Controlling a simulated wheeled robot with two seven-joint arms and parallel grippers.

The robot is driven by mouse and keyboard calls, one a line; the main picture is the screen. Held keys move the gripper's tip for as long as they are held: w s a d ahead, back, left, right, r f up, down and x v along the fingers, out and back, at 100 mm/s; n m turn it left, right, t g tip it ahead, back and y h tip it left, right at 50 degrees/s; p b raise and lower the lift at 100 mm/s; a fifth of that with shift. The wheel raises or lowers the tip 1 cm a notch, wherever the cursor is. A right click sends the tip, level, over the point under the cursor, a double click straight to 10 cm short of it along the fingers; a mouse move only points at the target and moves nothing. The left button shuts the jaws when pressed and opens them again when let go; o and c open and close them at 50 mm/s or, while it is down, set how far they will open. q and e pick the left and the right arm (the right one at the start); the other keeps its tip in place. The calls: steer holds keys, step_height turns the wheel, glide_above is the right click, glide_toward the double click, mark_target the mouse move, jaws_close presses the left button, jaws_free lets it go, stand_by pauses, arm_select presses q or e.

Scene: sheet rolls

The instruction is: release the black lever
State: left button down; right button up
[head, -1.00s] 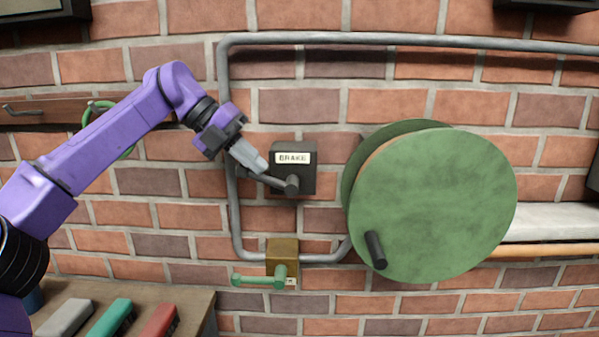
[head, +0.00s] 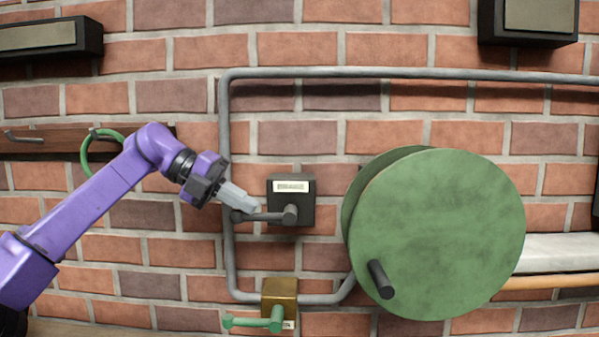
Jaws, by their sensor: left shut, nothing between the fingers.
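The black lever (head: 268,217) sticks out to the left, about level, from its pivot on a dark box (head: 307,211) with a pale label on the brick wall. The label is too blurred to read now. My right gripper is out of view.
A green lever (head: 250,322) on a brass box (head: 280,291) sits below. A large green reel (head: 440,235) with a black handle (head: 380,279) stands to the right. A grey pipe (head: 400,72) frames the box. A green ring (head: 88,160) hangs at left.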

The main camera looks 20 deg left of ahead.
arm_select(q)
steer(key=shift+f, duration=0.15)
steer(key=shift+r+p, duration=0.4)
steer(key=r+p, duration=0.3)
steer(key=r, duration=0.1)
steer(key=shift+s, duration=0.25)
steer(key=f+p+v, duration=0.1)
steer(key=v, duration=0.8)
steer(key=shift+s+a+p, duration=0.3)
steer(key=shift+s+a, duration=0.05)
steer(key=shift+a, duration=0.2)
